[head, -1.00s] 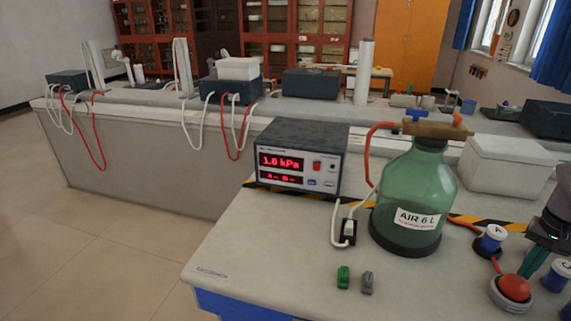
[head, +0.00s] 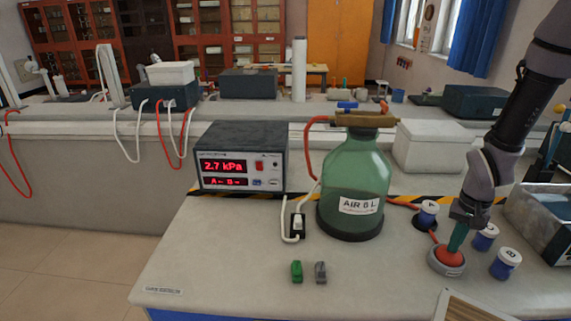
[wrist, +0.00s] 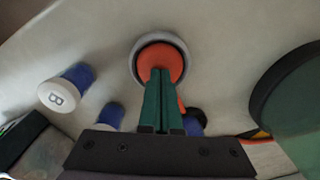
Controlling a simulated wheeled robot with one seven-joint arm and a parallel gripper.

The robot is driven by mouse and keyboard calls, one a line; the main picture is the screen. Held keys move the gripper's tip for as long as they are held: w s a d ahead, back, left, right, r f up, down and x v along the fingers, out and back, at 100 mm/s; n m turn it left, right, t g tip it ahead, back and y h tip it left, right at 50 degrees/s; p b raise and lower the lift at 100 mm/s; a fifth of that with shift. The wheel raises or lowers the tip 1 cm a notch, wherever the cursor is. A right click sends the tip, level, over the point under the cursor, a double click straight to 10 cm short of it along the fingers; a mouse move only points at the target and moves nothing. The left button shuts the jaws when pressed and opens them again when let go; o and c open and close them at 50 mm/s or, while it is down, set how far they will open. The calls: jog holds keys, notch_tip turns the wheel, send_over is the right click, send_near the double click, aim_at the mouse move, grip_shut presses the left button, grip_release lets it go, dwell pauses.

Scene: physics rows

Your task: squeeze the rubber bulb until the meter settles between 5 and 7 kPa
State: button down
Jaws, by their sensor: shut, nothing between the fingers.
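The red rubber bulb (head: 449,256) sits in a grey ring holder on the bench at the right. It also shows in the wrist view (wrist: 172,58). My gripper (head: 455,245) has its green fingers shut together, tips down on or just over the bulb's top; in the wrist view (wrist: 161,75) the fingertips overlap the bulb, and nothing shows between them. The meter (head: 241,160) reads 2.7 kPa in red, with a second line "A← B→" below. The green bottle (head: 355,180) labelled "AIR 6 L" stands between the meter and the bulb, with a red tube at its top.
Blue jars with white lids (head: 427,213), marked with letters, stand close around the bulb; jar B (head: 506,263) is to its right. A green clip (head: 296,271) and a grey clip (head: 320,272) lie in front of the bottle. A white box (head: 433,147) stands behind.

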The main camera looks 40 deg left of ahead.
jog(key=shift+f, duration=0.3)
jog(key=shift+r, duration=1.75)
jog(key=shift+f, duration=0.1)
